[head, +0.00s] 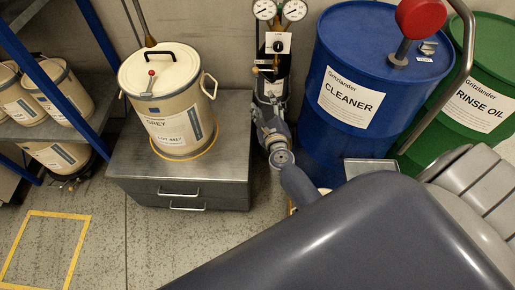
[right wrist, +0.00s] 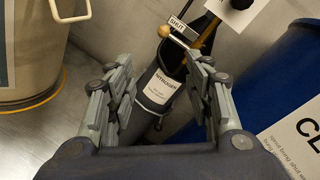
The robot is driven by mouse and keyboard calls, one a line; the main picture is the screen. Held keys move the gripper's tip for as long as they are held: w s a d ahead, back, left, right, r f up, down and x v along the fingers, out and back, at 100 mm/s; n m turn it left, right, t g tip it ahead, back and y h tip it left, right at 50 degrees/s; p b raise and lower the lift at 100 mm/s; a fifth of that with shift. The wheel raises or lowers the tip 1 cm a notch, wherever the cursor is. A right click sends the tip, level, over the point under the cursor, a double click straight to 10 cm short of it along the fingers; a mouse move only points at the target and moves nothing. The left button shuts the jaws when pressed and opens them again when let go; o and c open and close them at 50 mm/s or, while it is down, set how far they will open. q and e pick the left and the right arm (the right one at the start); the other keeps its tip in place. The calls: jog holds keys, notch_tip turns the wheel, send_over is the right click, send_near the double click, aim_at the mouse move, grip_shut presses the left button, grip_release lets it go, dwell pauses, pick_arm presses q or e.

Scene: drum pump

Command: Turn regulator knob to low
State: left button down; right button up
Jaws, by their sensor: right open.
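The regulator's black knob (head: 278,46) sits on a white card (head: 285,37) under two round gauges (head: 279,10), at the top centre of the head view. In the right wrist view the knob (right wrist: 241,3) is cut off by the top edge, right of the fingers. My right gripper (right wrist: 161,66) is open and empty. Its fingers stand in front of a dark bottle with a nitrogen label (right wrist: 158,90). In the head view the gripper (head: 267,108) is below the knob and apart from it. My left gripper is not in view. The knob's setting is too small to read.
A brass valve (right wrist: 165,31) with a "SHUT" tag (right wrist: 183,28) is just beyond the fingers. A cream drum (head: 166,95) on a grey cabinet (head: 237,135) stands left. Blue (head: 340,60) and green (head: 490,65) drums stand right. The left foreground floor is clear.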

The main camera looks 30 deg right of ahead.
jog(key=s+a+f+n+g+y, duration=0.1)
jog(key=s+a+f+n+y, duration=0.1)
jog(key=f+n, duration=0.4)
jog(key=s+a+f+n+g+y, duration=0.1)
jog(key=s+a+f+n, duration=0.4)
jog(key=f, duration=0.6)
jog(key=shift+n+g+y, duration=0.3)
jog(key=shift+n+y, duration=0.4)
jog(key=shift+f, duration=0.1)
jog(key=s+a+f+n+g+y, duration=0.1)
jog(key=s+a+f+n+g, duration=0.15)
jog(key=s+f+n, duration=0.4)
jog(key=s+a+f+n+g+y, duration=0.1)
jog(key=s+a+f+n+g, duration=0.2)
jog(key=s+f, duration=0.6)
jog(key=s+d+f+n+g, duration=0.1)
jog(key=s+f+n+g, duration=0.1)
jog(key=s, duration=0.7)
jog(key=s+d+f+n+g, duration=0.1)
jog(key=s+f+n+g, duration=0.1)
jog(key=s+f+n, duration=0.3)
jog(key=s+d+f+n+g, duration=0.1)
jog(key=s+n, duration=0.5)
jog(key=s, duration=0.7)
notch_tip(320, 180, down, 3)
jog(key=shift+r+g+h, duration=0.15)
jog(key=shift+g+h, duration=0.15)
jog(key=shift+g, duration=0.55)
jog(key=shift+a, duration=0.1)
